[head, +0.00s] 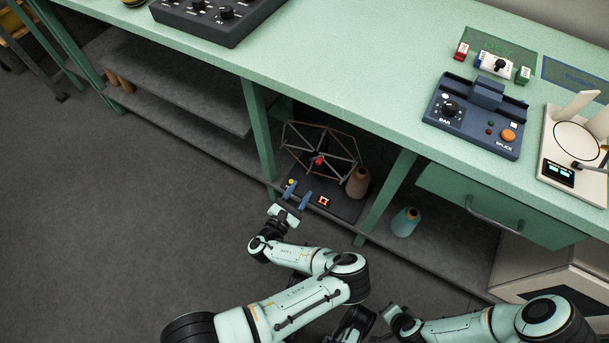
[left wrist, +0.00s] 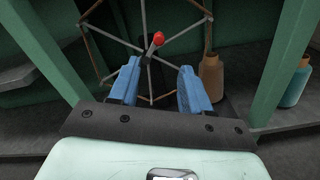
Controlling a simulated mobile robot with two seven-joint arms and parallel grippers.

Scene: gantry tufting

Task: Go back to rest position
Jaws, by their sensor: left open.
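My left gripper (head: 297,194) is in front of the open lower bay of the green bench, by the skein winder. Its two blue fingers are spread with nothing between them; they show in the left wrist view (left wrist: 160,66) too. The spoked winder (head: 320,160) with a red knob stands behind the fingers on a dark base. My right arm (head: 470,325) is folded low at the bottom right of the head view; its fingers do not show.
Green bench posts (head: 386,195) flank the bay. A drawer (head: 495,205) juts out at right. The grey floor (head: 120,220) at left is clear.

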